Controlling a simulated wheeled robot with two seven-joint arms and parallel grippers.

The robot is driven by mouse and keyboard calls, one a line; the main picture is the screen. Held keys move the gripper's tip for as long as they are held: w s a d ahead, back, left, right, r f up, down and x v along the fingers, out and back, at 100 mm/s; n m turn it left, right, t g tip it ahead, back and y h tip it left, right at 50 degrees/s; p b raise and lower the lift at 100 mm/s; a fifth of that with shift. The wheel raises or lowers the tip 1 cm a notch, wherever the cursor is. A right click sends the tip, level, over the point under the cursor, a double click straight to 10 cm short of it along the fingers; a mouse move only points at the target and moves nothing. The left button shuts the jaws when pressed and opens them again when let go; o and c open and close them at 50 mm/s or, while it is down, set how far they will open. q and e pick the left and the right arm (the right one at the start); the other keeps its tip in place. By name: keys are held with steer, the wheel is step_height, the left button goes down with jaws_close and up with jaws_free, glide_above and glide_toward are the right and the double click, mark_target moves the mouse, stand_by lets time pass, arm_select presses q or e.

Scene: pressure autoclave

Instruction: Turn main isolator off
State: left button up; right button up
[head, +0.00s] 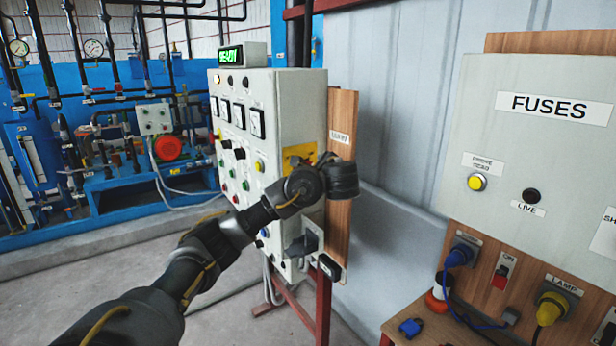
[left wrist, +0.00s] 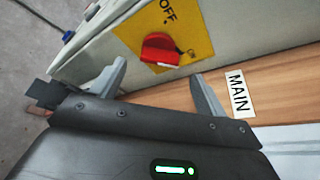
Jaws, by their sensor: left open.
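The main isolator (left wrist: 160,49) is a red rotary knob on a yellow plate (left wrist: 196,30), with OFF printed near the knob. In the head view the yellow plate (head: 290,153) is on the side of the grey control cabinet (head: 290,105), partly covered by my left wrist. The red knob is not clearly seen there. My left gripper (left wrist: 160,70) is open, its two fingers pointing toward the plate on either side of the knob. The knob lies between and slightly beyond the fingertips. I cannot tell whether they touch it. My right gripper is not in view.
A wooden board (head: 342,115) stands behind the cabinet; its MAIN label (left wrist: 238,94) is beside one finger. The cabinet's READY display (head: 230,56) is lit green. A fuse panel (head: 545,150) is on the right, above a wooden bench (head: 425,328).

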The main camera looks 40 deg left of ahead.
arm_select(q)
steer(key=shift+p+x, duration=0.55)
steer(key=shift+x, duration=2)
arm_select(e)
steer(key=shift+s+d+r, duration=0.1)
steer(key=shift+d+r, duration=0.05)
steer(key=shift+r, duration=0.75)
arm_select(q)
steer(key=shift+s, duration=0.1)
